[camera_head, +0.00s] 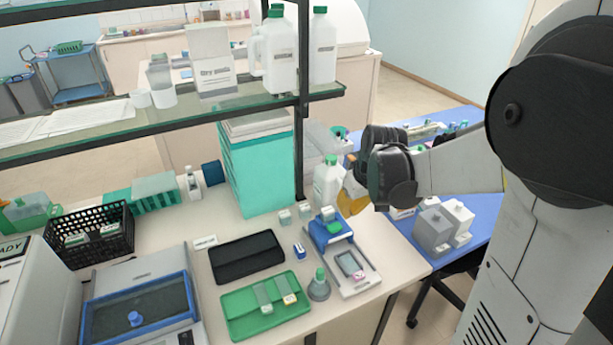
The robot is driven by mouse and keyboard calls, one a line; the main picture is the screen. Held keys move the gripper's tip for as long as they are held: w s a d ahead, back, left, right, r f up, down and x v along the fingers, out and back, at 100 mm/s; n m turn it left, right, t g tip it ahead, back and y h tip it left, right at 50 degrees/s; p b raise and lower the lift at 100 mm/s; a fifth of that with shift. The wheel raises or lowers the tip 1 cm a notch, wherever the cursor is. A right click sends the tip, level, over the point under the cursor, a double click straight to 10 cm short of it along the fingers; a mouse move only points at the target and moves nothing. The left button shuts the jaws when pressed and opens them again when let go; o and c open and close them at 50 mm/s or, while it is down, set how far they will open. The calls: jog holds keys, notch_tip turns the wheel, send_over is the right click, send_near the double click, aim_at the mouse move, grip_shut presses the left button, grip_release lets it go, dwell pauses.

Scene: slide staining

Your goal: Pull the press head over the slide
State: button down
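The press is a small device with a pale base (368,282) near the front right of the bench. Its blue press head (330,230) sits at the back end of the base. A slide (351,264) with a pinkish label at its near end lies in a dark-edged bed on the front half of the base, clear of the press head. My gripper (366,168) is above and to the right of the press, apart from it. It is seen from behind and its fingertips are hidden by my wrist. An orange-yellow shape shows just below it.
A white bottle (328,182) stands behind the press. A grey green-topped dropper bottle (319,285) and a small blue-white block (299,250) stand left of it. A green tray (240,322) and black case (246,257) lie farther left. A shelf post (299,150) rises behind.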

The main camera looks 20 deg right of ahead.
aim_at(340, 233)
jog(key=shift+w+d+f, duration=0.3)
jog(key=shift+d+f, duration=0.25)
jog(key=shift+f, duration=0.05)
jog(key=b+x, duration=0.3)
jog(key=x, duration=0.6)
jog(key=shift+a+f, duration=0.1)
jog(key=shift+f, duration=0.05)
jog(key=s, duration=0.9)
jog(key=shift+s, duration=0.3)
